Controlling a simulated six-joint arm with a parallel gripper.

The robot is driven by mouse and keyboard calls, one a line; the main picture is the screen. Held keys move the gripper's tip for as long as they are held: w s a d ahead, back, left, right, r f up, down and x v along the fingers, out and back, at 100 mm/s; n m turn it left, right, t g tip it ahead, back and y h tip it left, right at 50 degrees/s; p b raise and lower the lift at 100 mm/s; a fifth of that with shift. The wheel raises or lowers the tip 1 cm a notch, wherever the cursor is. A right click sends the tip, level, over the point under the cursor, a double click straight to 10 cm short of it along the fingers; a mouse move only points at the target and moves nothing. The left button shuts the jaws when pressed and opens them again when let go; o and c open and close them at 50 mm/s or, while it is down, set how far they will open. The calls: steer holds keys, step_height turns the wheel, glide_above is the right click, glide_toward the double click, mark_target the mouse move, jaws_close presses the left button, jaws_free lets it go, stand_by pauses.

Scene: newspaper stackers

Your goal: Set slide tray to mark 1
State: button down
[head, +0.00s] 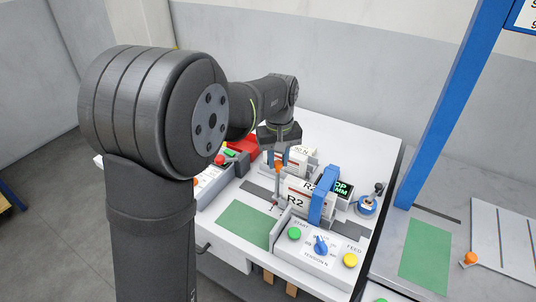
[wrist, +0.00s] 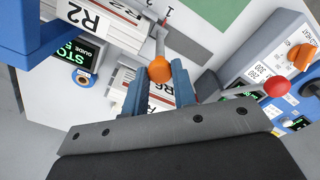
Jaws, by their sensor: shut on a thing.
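My gripper (head: 278,160) reaches down over the white bench. In the wrist view its two blue fingers (wrist: 158,78) are shut on an orange knob (wrist: 160,70). The knob tops a thin grey rod (wrist: 160,42), which also shows upright in the head view (head: 277,188). The rod's foot is close to printed marks 1 (wrist: 170,12) and 2 on the white surface. The slide tray's body is not clearly told apart from the white units labelled R2 (head: 295,200) beside the rod. I cannot tell which mark it stands at.
A blue upright frame (head: 323,195) stands right of the rod. A control box (head: 320,247) with green, blue and yellow knobs is in front. A red-knobbed lever (wrist: 276,87) is right of my gripper in the wrist view. A green pad (head: 246,222) lies flat and clear.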

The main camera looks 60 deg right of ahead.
steer(key=c, duration=1.2)
jaws_free()
steer(key=shift+r, duration=0.1)
step_height(320, 180, up, 17)
steer(key=shift+r, duration=0.15)
step_height(320, 180, down, 18)
steer(key=shift+r, duration=0.2)
steer(key=shift+w, duration=0.1)
steer(key=shift+r, duration=0.1)
